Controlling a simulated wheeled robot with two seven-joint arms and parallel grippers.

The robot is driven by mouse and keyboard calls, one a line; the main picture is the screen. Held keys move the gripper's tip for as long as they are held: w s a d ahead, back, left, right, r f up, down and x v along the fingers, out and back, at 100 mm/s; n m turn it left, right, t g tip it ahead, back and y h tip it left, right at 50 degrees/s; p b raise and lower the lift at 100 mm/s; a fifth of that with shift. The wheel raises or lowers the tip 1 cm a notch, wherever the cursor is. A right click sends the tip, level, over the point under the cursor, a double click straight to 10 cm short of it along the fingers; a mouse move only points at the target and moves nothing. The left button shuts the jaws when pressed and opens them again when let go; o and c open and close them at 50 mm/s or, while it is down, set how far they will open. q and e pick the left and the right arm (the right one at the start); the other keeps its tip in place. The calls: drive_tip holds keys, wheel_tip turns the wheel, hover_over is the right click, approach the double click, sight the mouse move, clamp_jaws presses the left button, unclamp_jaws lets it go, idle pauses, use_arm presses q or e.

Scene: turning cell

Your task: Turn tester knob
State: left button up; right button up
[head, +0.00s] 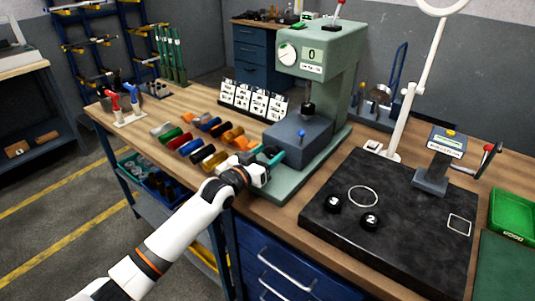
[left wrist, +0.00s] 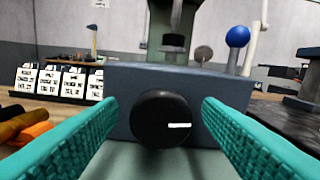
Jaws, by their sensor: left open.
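The tester (head: 322,60) is a green press-like machine with a white dial and a display reading 0. A grey-blue block (head: 302,138) sits on its base. In the left wrist view, a round black knob (left wrist: 160,112) is on the block's front face, its white mark lying horizontally on the right half. My left gripper (head: 273,155) is at the block's front. Its teal fingers (left wrist: 160,104) are open, one on each side of the knob with gaps between. In the head view the knob is hidden by the gripper. My right gripper is not in view.
Several coloured cylinders (head: 200,140) lie left of the gripper, with numbered cards (head: 252,100) behind. A dark plate (head: 400,235) with two black knobs and a white-armed lamp (head: 407,100) are to the right.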

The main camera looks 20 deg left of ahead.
use_arm(q)
drive_tip(key=c, duration=0.9)
drive_tip(key=m, duration=0.3)
drive_tip(key=shift+d+p, duration=0.1)
drive_tip(key=shift+p, duration=0.25)
drive_tip(key=shift+c, duration=0.2)
drive_tip(key=o, duration=0.9)
drive_tip(key=shift+o, duration=0.2)
drive_tip(key=shift+s, duration=0.1)
